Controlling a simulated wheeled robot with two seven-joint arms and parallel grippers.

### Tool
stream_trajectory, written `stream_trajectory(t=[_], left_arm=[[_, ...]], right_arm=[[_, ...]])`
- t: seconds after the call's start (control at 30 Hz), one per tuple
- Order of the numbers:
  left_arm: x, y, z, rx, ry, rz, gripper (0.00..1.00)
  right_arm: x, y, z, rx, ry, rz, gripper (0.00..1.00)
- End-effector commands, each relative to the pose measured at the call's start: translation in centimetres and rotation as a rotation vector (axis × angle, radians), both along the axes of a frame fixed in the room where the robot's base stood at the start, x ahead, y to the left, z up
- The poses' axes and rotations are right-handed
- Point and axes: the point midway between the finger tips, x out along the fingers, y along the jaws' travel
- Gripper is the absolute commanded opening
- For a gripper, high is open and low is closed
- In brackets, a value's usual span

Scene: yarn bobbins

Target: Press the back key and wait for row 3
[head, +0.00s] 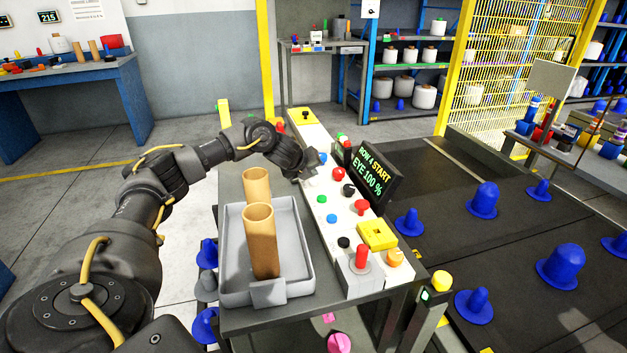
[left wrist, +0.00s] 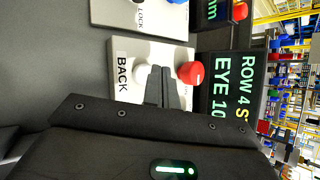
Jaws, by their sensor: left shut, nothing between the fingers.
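The display (head: 372,178) reads "ROW 4 START" and "EYE 100 %"; it also shows in part in the left wrist view (left wrist: 232,88). In the left wrist view, a white key (left wrist: 140,76) sits beside the label BACK (left wrist: 122,76) on a light panel. My left gripper (left wrist: 166,72) is shut and empty, its fingertips between the white key and a red button (left wrist: 190,73). Whether they touch the key I cannot tell. In the head view my left gripper (head: 309,172) is at the console's left edge and hides the white key. My right gripper is not in view.
The long console (head: 318,213) carries several coloured buttons, including a blue one (head: 322,158) and a red one (head: 338,174). A grey tray (head: 232,268) with two brown tubes (head: 262,245) stands to its left. Blue pegs (head: 483,200) stand on the dark surface at right.

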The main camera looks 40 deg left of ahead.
Motion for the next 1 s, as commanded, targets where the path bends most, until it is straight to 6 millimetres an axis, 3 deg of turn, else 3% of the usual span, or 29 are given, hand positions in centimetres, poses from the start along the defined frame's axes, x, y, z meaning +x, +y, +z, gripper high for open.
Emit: stream_trajectory(t=[0.27,0.7,1.0], left_arm=[[0.0,0.0,0.9,0.0,0.0,0.0,0.0],[0.0,0.0,5.1,-0.001,0.0,0.001,0.0],[0.0,0.0,5.0,0.0,0.0,0.0,0.0]], right_arm=[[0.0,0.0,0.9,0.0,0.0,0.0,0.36],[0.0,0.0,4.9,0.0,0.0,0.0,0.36],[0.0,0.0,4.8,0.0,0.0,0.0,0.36]])
